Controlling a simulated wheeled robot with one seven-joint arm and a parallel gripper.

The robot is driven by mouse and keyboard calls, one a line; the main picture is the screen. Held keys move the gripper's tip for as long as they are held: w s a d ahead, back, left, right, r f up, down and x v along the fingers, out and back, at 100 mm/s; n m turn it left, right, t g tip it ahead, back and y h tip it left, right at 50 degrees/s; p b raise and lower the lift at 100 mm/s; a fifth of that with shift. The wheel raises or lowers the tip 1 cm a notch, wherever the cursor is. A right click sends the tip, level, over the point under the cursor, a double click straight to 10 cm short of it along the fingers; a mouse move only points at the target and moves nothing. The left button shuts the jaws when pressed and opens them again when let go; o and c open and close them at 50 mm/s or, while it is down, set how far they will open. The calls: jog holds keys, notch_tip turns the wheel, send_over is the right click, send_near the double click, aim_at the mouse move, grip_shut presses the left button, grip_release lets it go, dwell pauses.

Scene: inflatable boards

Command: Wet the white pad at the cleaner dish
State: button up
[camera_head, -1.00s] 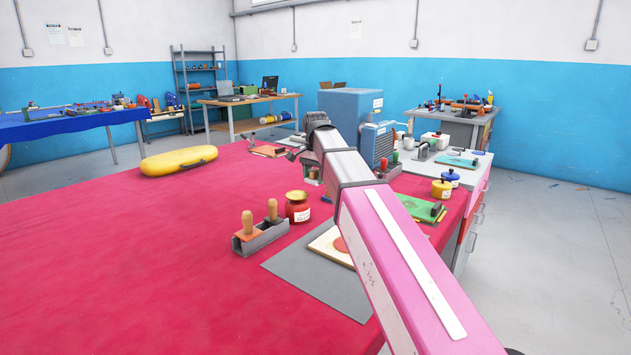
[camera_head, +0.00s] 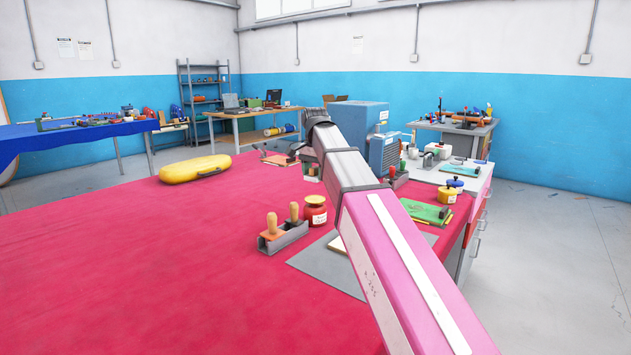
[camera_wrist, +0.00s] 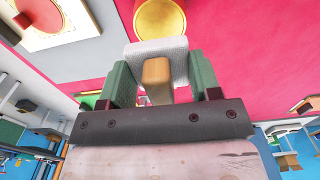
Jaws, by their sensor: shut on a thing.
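My gripper (camera_wrist: 160,85) shows in the wrist view with green fingers. It is shut on the tan handle (camera_wrist: 156,75) of the white pad (camera_wrist: 155,48), a textured block beyond the fingertips. The pad's edge overlaps a round brass-coloured dish (camera_wrist: 160,18) in that view; I cannot tell whether they touch. The dish appears to be the yellow top of the red pot (camera_head: 316,215) in the head view, left of my arm. There I cannot make out the gripper or pad clearly.
A holder (camera_head: 283,238) with two wooden-handled tools stands left of the pot. A grey mat (camera_head: 318,267) and a board with a red circle (camera_wrist: 48,15) lie nearby. A yellow pot (camera_head: 447,194) and blue pot stand right.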

aim_at(315, 199)
jog(key=shift+f, duration=2.9)
jog(key=shift+f, duration=1.05)
dwell(0.5)
jog(key=shift+r, duration=3.55)
